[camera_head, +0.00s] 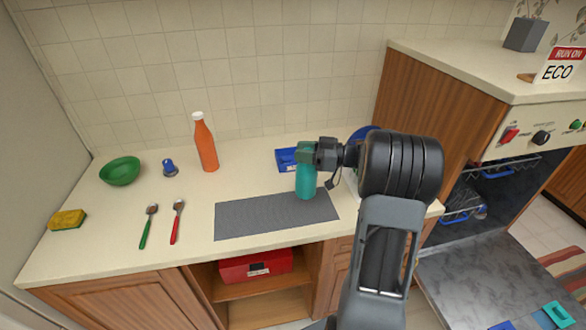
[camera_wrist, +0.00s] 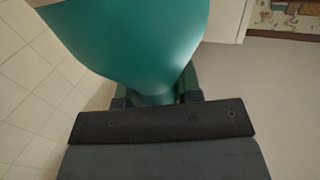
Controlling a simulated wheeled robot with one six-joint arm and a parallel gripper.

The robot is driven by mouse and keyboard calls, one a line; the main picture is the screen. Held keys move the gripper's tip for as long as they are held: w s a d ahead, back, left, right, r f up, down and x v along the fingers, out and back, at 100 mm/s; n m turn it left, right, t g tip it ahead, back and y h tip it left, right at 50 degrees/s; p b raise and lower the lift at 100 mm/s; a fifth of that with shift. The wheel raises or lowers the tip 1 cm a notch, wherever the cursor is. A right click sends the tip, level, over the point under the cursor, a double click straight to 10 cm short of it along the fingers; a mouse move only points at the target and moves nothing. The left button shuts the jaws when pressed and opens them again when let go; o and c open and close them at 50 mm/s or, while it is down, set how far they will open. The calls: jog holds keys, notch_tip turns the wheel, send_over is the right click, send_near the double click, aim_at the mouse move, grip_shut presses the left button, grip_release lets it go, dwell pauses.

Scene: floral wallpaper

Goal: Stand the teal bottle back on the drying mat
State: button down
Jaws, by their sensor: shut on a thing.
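The teal bottle (camera_head: 305,183) looks upright over the back right part of the grey drying mat (camera_head: 250,216). I cannot tell whether its base touches the mat. My gripper (camera_head: 308,153) comes in from the right and is shut on the upper part of the bottle. In the wrist view the bottle (camera_wrist: 130,35) fills the upper middle, narrowing toward my gripper (camera_wrist: 157,97), whose fingers are on both sides of its narrow part. The gripper hides part of the bottle's top.
A blue round item (camera_head: 362,132) is partly hidden by my arm. An orange bottle (camera_head: 206,146), two spoons (camera_head: 175,222) and a green bowl (camera_head: 120,171) are to the left. The mat's left part is clear.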

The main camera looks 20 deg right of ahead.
jog(key=shift+w+a+f, duration=0.2)
jog(key=shift+a+f, duration=0.3)
jog(key=shift+f, duration=0.1)
jog(key=shift+w+a+f, duration=0.15)
jog(key=shift+a+f, duration=0.3)
jog(key=shift+f, duration=0.15)
jog(key=shift+w+a+f+p, duration=0.15)
jog(key=shift+f+p, duration=0.1)
jog(key=shift+f, duration=0.75)
jog(key=shift+s+a+f+p, duration=0.15)
jog(key=shift+f+p, duration=0.1)
jog(key=shift+f, duration=0.7)
jog(key=shift+w+f, duration=0.1)
